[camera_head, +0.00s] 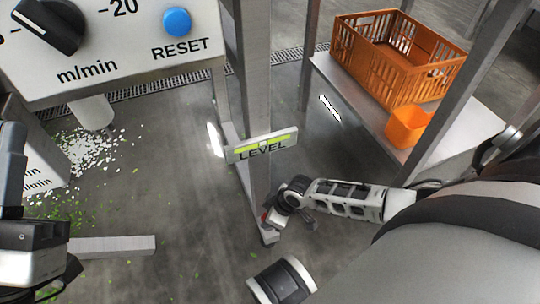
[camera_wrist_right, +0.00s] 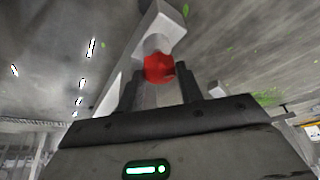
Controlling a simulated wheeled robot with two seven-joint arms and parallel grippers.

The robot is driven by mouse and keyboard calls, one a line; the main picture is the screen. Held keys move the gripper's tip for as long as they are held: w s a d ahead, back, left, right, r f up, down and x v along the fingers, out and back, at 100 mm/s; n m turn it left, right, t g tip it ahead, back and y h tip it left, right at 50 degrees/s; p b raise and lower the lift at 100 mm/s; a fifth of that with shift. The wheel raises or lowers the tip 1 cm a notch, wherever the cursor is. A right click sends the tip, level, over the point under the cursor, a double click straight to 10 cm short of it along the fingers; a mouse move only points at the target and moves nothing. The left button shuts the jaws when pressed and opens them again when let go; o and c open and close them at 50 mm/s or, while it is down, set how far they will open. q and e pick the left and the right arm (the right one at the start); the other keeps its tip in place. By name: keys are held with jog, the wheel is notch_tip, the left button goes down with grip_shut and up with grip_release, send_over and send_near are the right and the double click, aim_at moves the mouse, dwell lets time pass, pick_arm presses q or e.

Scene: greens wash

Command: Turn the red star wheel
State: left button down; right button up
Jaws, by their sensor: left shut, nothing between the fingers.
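The red star wheel (camera_wrist_right: 158,68) shows in the right wrist view, on a pale stub at the end of a grey metal bar. In the head view only a sliver of red (camera_head: 264,216) shows low on the grey post, mostly hidden by my right gripper (camera_head: 284,207). My left gripper (camera_head: 12,150) is at the left edge of the head view, shut and empty, far from the wheel.
A LEVEL gauge (camera_head: 262,146) is on the post above the wheel. A control panel (camera_head: 110,62) with a knob and blue RESET button (camera_head: 177,21) fills the upper left. An orange crate (camera_head: 360,58) and small orange bin (camera_head: 407,126) stand on a bench at right.

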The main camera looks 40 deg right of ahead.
pick_arm(q)
jog(key=shift+r, duration=0.1)
pick_arm(e)
jog(key=shift+r, duration=0.1)
jog(key=shift+r+m+h+p, duration=0.1)
jog(key=shift+m+h+p, duration=0.2)
jog(key=shift+m+p, duration=0.65)
pick_arm(q)
jog(key=f+n+y, duration=0.1)
jog(key=f+n+g+y, duration=0.1)
jog(key=f+n+y, duration=0.1)
jog(key=f+n, duration=0.1)
jog(key=shift+w+f+g, duration=0.1)
jog(key=shift+w+g, duration=0.2)
jog(key=shift+w, duration=0.05)
pick_arm(e)
jog(key=o, duration=0.7)
